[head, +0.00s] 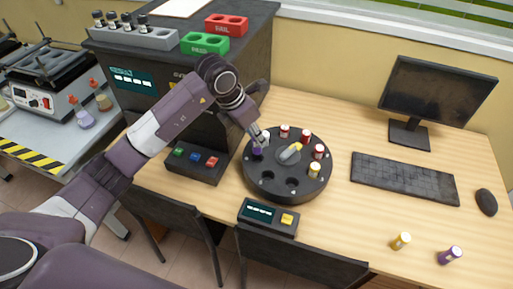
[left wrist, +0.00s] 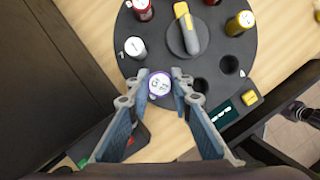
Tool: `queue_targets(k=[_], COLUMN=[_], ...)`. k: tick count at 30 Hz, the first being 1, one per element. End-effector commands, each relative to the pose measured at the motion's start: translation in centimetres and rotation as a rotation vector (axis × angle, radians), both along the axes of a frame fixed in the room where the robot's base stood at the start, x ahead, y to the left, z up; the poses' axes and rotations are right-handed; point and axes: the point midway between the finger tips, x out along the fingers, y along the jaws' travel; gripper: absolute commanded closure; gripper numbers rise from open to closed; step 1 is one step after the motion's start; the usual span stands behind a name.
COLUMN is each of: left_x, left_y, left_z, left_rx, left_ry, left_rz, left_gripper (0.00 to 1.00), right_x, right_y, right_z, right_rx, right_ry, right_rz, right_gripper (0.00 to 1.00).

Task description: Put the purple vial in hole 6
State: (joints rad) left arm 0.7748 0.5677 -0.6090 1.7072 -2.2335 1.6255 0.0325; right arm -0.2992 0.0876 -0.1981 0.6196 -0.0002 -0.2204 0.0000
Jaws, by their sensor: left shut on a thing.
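My left gripper (head: 259,141) is over the left side of the black round carousel (head: 254,183). It is shut on a purple vial (head: 257,152). In the left wrist view, the purple vial (left wrist: 159,84) shows its pale cap between the two fingertips (left wrist: 160,80), upright at a hole position on the rim. How deep it sits cannot be told. A white-capped vial (left wrist: 135,47) stands beside it, near the number 7. Two empty holes (left wrist: 201,88) lie on the other side. The number at the purple vial's place is hidden. My right gripper is not in view.
Red vials (head: 319,152) and a yellow vial (head: 314,170) fill other carousel holes around a grey-and-yellow central handle (head: 291,152). A keyboard (head: 404,178) and monitor (head: 437,92) are right.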

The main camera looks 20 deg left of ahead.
Motion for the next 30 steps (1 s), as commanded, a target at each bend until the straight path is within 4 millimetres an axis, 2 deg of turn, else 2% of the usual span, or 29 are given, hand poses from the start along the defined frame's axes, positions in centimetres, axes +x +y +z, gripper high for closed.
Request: queue_targets(k=[3, 8, 15, 27, 28, 30], left_x=[0.0, 0.0, -0.1, 0.0, 0.0, 0.0], left_y=[-0.1, -0.1, -0.1, 0.0, 0.0, 0.0], left_z=[-1.4, -2.4, -5.8, -6.6, -6.4, -6.4], left_rx=[-0.002, -0.002, -0.001, 0.0, 0.0, 0.0], left_ry=[0.001, 0.001, 0.002, -0.001, -0.001, -0.001], left_rz=[-0.001, -0.001, 0.0, -0.002, -0.002, -0.001], left_gripper=[1.0, 1.0, 1.0, 1.0, 0.77, 0.69], right_x=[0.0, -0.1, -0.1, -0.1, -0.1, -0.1], right_y=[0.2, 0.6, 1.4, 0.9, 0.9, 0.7], right_z=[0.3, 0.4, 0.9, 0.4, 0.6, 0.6], right_rx=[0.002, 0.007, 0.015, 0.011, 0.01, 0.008], right_ry=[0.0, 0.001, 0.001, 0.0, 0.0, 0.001], right_rz=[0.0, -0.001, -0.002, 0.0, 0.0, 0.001], right_gripper=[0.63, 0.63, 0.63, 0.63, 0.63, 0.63])
